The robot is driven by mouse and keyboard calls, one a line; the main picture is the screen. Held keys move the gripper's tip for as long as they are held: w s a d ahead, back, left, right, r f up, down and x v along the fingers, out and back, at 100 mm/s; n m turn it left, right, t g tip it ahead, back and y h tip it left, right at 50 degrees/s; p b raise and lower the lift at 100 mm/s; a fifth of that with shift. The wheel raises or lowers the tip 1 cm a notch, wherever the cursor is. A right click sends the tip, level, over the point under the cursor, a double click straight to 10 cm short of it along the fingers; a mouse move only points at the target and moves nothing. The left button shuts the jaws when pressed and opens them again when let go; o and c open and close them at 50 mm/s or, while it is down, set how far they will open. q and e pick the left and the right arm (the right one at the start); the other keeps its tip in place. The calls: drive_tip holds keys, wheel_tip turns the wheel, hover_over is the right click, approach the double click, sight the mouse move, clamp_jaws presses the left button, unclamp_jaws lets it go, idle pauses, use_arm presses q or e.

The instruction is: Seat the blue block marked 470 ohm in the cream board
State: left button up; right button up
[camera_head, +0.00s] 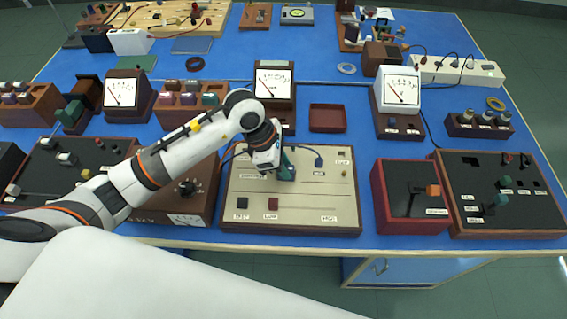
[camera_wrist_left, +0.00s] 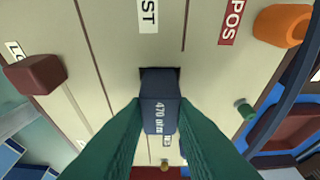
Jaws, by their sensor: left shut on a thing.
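The cream board (camera_head: 297,218) lies at the front middle of the blue bench, in a brown frame. My left gripper (camera_head: 286,171) reaches over its upper middle, fingers pointing down. In the left wrist view its green fingers (camera_wrist_left: 160,120) are shut on the dark blue block (camera_wrist_left: 157,92) marked 470 ohm. The block's far end overlaps a dark square opening (camera_wrist_left: 174,72) in the board. I cannot tell whether the end is inside the opening or just above it. In the head view the block is hidden by the gripper. My right gripper is not in view.
A red box (camera_head: 405,220) stands to the right. A meter (camera_head: 273,82) and a brown tray (camera_head: 327,107) stand behind.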

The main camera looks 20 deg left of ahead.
use_arm(q)
drive_tip(key=o, duration=1)
drive_tip(key=shift+o, duration=0.2)
drive_tip(key=b+v, duration=0.1)
drive_tip(key=v, duration=1.1)
